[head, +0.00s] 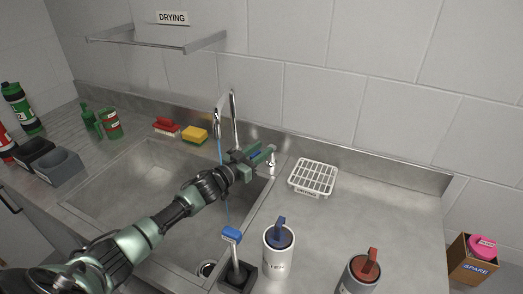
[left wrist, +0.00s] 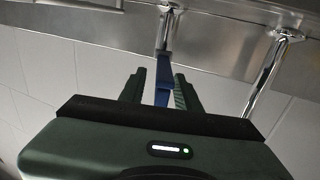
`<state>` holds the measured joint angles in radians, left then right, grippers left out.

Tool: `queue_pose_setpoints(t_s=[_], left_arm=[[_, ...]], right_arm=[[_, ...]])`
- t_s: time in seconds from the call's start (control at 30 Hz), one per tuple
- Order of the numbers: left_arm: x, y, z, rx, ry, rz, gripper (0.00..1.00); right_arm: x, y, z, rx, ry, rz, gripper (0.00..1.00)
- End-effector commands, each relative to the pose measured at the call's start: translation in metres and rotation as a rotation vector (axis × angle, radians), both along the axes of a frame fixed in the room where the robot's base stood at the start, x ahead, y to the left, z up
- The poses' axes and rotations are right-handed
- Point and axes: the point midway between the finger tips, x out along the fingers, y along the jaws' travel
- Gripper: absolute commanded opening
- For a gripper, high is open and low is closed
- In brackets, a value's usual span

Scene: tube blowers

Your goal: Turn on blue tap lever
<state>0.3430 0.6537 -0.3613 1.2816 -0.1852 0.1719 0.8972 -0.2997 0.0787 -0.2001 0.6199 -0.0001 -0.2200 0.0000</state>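The tap (head: 235,118) is a tall chrome spout at the back rim of the sink (head: 120,190). A thin blue line (head: 220,150) hangs below its spout; I cannot tell whether it is water. The blue tap lever (left wrist: 163,82) sits on a short chrome post right of the spout, mostly hidden by my gripper in the head view. My left gripper (head: 262,153) is at the lever. In the left wrist view my left gripper (left wrist: 160,90) has its fingers apart, one on each side of the lever, with a visible gap. My right gripper is not in view.
A white drying rack (head: 314,178) lies right of the tap. A yellow sponge (head: 194,134) and red brush (head: 165,126) lie behind the sink. A shelf (head: 160,38) hangs above.

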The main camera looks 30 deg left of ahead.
Motion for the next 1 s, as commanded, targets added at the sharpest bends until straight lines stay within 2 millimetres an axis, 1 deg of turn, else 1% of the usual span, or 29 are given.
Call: queue_pose_setpoints(t_s=[0.2, 0.3, 0.4, 0.5, 0.6, 1.0], left_arm=[[-0.036, 0.008, -0.004, 0.002, 0.004, -0.001, 0.33], [-0.051, 0.012, -0.003, 0.003, 0.003, -0.002, 0.33], [-0.062, 0.015, -0.003, 0.001, 0.003, 0.000, 0.33], [-0.069, 0.016, -0.002, 0.000, 0.002, 0.000, 0.33], [-0.071, 0.017, -0.001, 0.001, 0.002, 0.000, 0.33], [-0.070, 0.017, 0.000, 0.001, 0.001, 0.000, 0.33]], right_arm=[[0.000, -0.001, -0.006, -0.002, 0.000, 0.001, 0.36], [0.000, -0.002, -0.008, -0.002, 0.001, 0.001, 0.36], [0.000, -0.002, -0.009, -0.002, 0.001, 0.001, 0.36], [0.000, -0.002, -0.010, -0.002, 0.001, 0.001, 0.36], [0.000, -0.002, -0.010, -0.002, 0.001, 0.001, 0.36], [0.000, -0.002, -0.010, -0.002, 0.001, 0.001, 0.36]])
